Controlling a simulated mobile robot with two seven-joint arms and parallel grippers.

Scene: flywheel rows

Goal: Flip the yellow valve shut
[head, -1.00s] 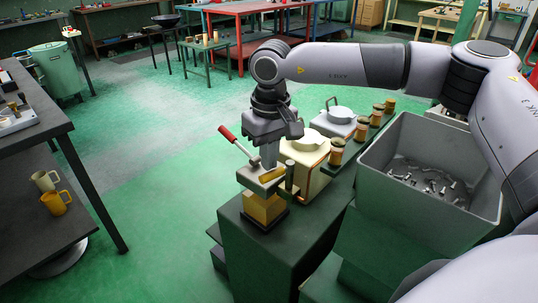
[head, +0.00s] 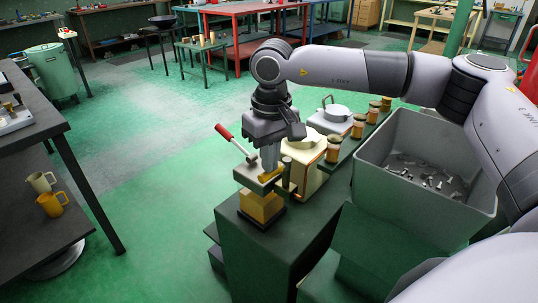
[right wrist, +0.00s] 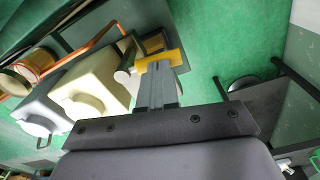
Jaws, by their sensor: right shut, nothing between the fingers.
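The yellow valve handle (head: 270,173) lies at the top of the metal spout block, just below my right gripper (head: 268,167). It also shows in the right wrist view (right wrist: 160,60), crosswise at the tips of my right gripper (right wrist: 158,70). The fingers are shut with nothing between them. They point down and are at or very near the handle; I cannot tell whether they touch it. The fingers hide part of the handle. My left gripper is not in view.
A red-handled lever (head: 224,132) rises left of the gripper. A cream machine (head: 312,175) stands close on the right, with an amber block (head: 260,208) below the spout. Several amber jars (head: 333,149) line the bench. A grey bin (head: 372,160) of metal parts stands right.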

